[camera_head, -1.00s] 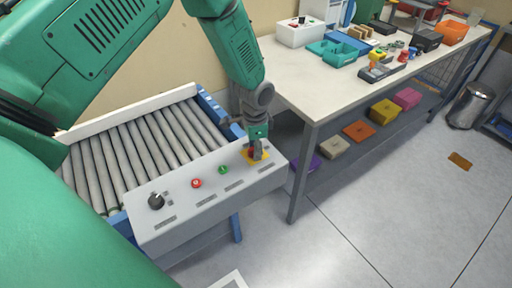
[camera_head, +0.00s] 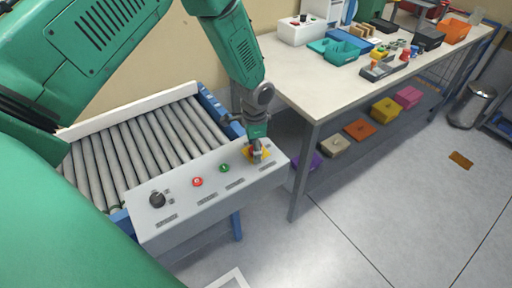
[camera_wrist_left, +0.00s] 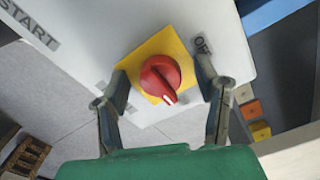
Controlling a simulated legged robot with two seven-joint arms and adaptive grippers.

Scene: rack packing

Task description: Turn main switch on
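The main switch is a red rotary knob (camera_wrist_left: 160,76) on a yellow square plate (camera_wrist_left: 173,42), on the right end of the light grey control panel (camera_head: 185,214). The knob's white pointer mark faces my gripper, toward the bottom of the left wrist view. A partly covered "OFF" label (camera_wrist_left: 202,45) lies right of the plate. My left gripper (camera_head: 255,154) is over the switch. In the left wrist view its fingers (camera_wrist_left: 163,88) are apart, one on each side of the knob, with gaps to it. My right gripper is not in view.
The panel also carries a green button (camera_head: 224,168), a red button (camera_head: 197,182) and a black knob (camera_head: 157,200). A roller conveyor (camera_head: 140,148) lies behind it. A workbench (camera_head: 318,92) with bins and parts stands to the right. The floor in front is open.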

